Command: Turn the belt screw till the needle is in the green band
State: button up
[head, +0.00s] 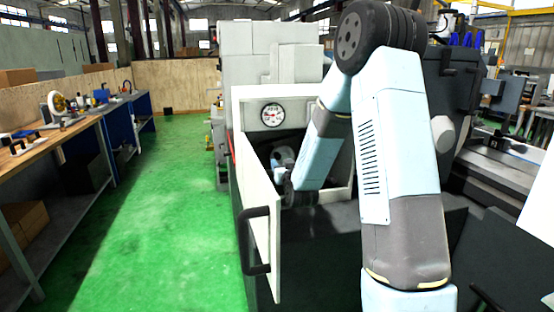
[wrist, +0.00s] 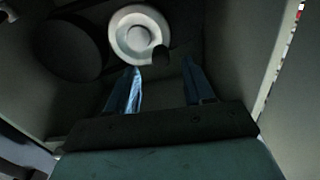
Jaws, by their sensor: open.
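The dial gauge (head: 272,114) is on the machine's front panel, with a white face and dark rim. Its needle and bands are too small to read surely. In the wrist view a pale round wheel (wrist: 128,32) with a raised hub and a dark knob (wrist: 160,59) on its rim appears to be the belt screw. My gripper (wrist: 163,72) is open, its two blue fingers apart and pointing toward the wheel. The left fingertip is just below the wheel's lower edge; I cannot tell whether they touch. Nothing shows between the fingers. In the head view my arm reaches into the open compartment.
The compartment door (head: 262,225) stands open toward me, with a dark handle (head: 255,240). A large dark round part (wrist: 62,48) lies left of the wheel, and a pale wall (wrist: 299,110) is close on the right. The green floor (head: 180,220) is clear to the left, beside a workbench (head: 75,128).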

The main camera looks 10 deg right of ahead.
aim_at(278, 159)
jog(key=w, duration=0.6)
jog(key=shift+w, duration=0.4)
grip_shut()
jog(key=shift+a, duration=0.15)
